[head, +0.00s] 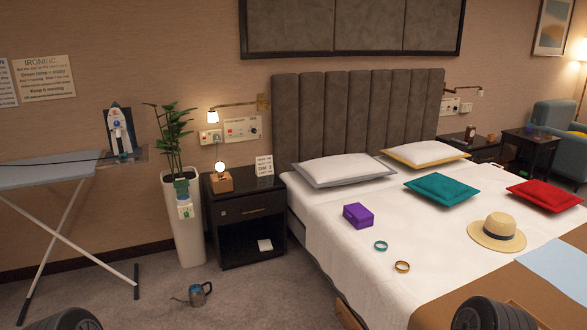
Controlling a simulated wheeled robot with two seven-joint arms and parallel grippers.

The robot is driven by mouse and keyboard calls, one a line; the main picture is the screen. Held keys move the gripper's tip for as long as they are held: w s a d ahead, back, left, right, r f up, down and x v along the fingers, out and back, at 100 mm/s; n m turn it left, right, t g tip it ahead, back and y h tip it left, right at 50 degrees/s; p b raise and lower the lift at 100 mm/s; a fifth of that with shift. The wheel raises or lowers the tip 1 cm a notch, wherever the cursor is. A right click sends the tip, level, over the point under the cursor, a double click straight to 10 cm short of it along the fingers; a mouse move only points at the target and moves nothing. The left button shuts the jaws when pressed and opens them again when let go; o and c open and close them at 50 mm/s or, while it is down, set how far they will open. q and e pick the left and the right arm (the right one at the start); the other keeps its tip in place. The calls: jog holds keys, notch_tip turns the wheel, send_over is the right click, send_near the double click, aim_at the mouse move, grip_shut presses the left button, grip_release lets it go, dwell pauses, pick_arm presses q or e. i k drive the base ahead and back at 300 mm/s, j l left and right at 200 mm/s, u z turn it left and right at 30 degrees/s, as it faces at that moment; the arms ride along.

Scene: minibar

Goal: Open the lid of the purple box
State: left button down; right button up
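The purple box (358,215) sits on the white bedsheet, near the left side of the bed. Its lid looks shut, with a small dark mark on its front. Neither of my grippers shows in the head view. Only dark rounded parts of my arms show at the bottom edge, well short of the box. Nothing touches the box.
A teal ring (380,246) and a brown ring (402,267) lie near the box. A straw hat (497,230), a teal pillow (441,188) and a red pillow (545,195) are farther right. A nightstand (238,210) stands left of the bed. A watering can (196,294) is on the floor.

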aim_at(357, 211)
jog(key=i+j+z, duration=0.1)
jog(key=i+z, duration=0.15)
jog(key=i, duration=0.35)
jog(key=i+j+z, duration=0.25)
jog(key=i, duration=0.35)
jog(key=i+j+z, duration=0.25)
jog(key=i, duration=0.35)
jog(key=i+j+z, duration=0.25)
jog(key=i+j, duration=0.2)
jog(key=i+l, duration=0.45)
